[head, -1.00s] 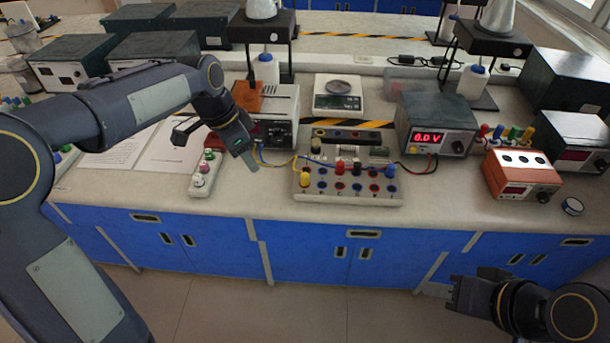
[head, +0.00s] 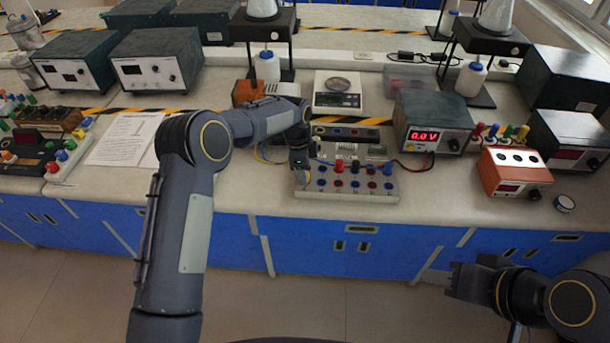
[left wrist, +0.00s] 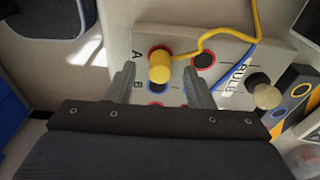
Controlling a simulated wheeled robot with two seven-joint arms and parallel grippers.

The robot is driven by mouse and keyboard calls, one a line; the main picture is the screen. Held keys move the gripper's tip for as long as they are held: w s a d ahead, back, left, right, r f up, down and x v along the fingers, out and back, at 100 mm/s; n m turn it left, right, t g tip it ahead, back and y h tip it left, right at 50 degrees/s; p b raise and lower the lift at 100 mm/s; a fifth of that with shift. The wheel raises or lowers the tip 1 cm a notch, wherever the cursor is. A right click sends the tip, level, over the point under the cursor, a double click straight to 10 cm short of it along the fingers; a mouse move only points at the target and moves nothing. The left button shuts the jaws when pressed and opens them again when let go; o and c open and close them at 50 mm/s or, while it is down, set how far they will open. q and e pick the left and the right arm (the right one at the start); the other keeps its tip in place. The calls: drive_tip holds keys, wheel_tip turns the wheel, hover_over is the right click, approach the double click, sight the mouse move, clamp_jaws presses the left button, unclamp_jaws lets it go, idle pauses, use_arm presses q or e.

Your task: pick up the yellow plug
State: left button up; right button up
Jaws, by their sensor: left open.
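The yellow plug (left wrist: 160,67) stands over a red-ringed socket by the letter A on the socket board (head: 348,198), with its yellow cable (left wrist: 215,37) running off to the right. My left gripper (left wrist: 160,82) is open, with one finger on each side of the plug's near side; I cannot tell if either touches it. In the head view my left gripper (head: 300,168) is over the board's left end, and it hides the plug there. My right gripper (head: 453,281) is low at the right, away from the bench; its jaw state is unclear.
Red plugs (head: 339,166) stand farther along the board. A voltage meter (head: 433,125) and a scale (head: 338,93) stand behind. Bare bench lies left of the board.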

use_arm(q)
drive_tip(key=shift+d+f, duration=0.15)
drive_tip(key=shift+f, duration=1)
clamp_jaws()
drive_tip(key=shift+r, duration=0.15)
drive_tip(key=shift+r, duration=0.55)
drive_tip(key=s+d+r+b, duration=0.1)
drive_tip(key=s+r+b, duration=0.4)
drive_tip(key=s+r, duration=0.6)
drive_tip(key=s, duration=0.3)
drive_tip(key=shift+r, duration=0.35)
drive_tip(key=shift+d, duration=0.1)
